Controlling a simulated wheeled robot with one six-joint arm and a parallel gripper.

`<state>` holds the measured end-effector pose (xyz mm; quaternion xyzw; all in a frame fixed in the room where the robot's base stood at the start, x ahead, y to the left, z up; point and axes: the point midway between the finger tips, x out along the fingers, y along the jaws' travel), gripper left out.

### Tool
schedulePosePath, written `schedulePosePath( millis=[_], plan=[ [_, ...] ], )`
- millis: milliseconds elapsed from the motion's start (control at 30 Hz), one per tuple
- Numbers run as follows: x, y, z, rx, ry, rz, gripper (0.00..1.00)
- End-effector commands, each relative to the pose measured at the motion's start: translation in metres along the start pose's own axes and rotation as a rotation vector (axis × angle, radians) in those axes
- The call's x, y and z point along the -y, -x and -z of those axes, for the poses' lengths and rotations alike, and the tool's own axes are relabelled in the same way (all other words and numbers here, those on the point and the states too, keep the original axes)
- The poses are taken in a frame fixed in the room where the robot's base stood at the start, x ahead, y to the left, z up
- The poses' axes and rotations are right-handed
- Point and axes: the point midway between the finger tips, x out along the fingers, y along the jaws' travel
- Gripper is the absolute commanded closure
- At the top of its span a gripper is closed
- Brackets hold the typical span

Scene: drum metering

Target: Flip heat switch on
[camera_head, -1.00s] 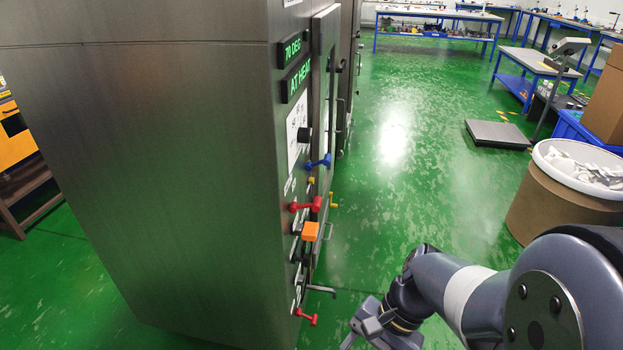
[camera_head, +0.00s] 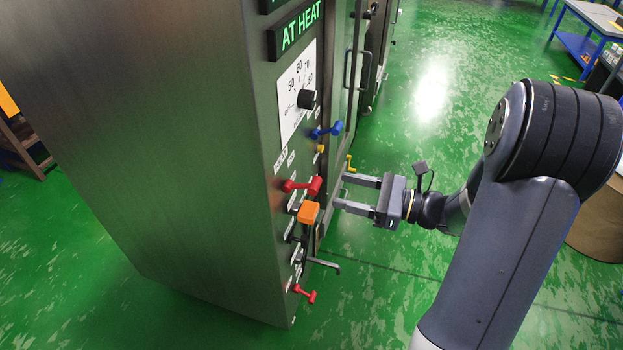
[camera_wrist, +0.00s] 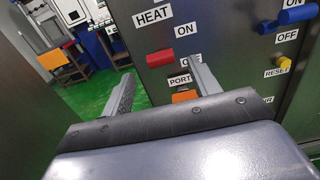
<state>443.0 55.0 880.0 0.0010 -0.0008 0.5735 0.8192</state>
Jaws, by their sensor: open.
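The heat switch is a red lever (camera_head: 302,186) on the cabinet's control panel. In the wrist view the red lever (camera_wrist: 160,58) sits below the HEAT and ON labels, about level with a partly hidden OFF label. My gripper (camera_head: 340,191) is open and empty, to the right of the red lever and pointing at the panel. A gap shows between the fingertips and the lever. In the wrist view my gripper's fingers (camera_wrist: 160,72) frame the area just below the red lever, and the right finger partly covers the lower labels.
A blue lever (camera_head: 327,131) and a yellow knob (camera_wrist: 284,63) lie right of the red lever. An orange block (camera_head: 308,213), a grey handle (camera_head: 324,264) and a lower red lever (camera_head: 305,293) project below. A display (camera_head: 297,30) reads AT HEAT. Green floor beside the cabinet is clear.

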Motion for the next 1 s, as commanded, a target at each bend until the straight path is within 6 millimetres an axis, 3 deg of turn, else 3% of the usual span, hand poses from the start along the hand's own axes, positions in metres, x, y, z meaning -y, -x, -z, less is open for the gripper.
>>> schedulePosePath(
  millis=[300,500,967,1000],
  plan=[
    [-0.002,-0.055,0.001,-0.002,0.001,-0.006,0.42],
    [-0.001,-0.078,0.001,-0.002,0.001,-0.004,0.42],
    [-0.001,-0.087,0.001,-0.003,0.001,-0.001,0.42],
    [-0.001,-0.087,0.001,-0.003,0.001,-0.001,0.45]
  ],
)
